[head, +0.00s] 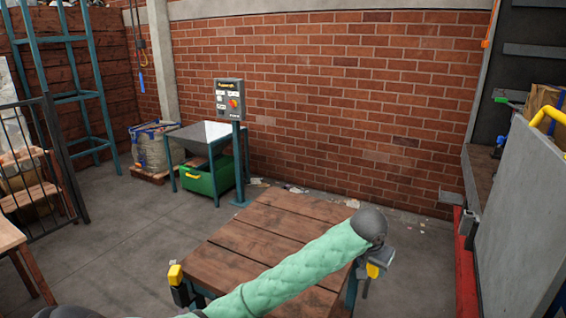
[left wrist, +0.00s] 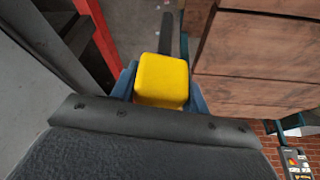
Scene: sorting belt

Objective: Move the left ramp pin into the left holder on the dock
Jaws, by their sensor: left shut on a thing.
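My left arm reaches in from the bottom left across the wooden plank top (head: 245,240). My left gripper (head: 368,272) is just past the right edge of the planks. It is shut on a yellow-headed pin (left wrist: 161,80). In the left wrist view the yellow block sits between the blue fingers, with a dark bar beyond it. The head view shows a small part of the yellow (head: 374,270) beside the gripper. Another yellow block (head: 175,275) on a black mount is at the planks' front left corner. I cannot make out a holder clearly. My right gripper is not in view.
A red-edged structure (head: 465,270) and a grey panel (head: 520,215) stand on the right. Behind the planks is a control box on a post (head: 229,100). A metal table with a green crate (head: 207,178) stands at the back left. Floor is clear left of the planks.

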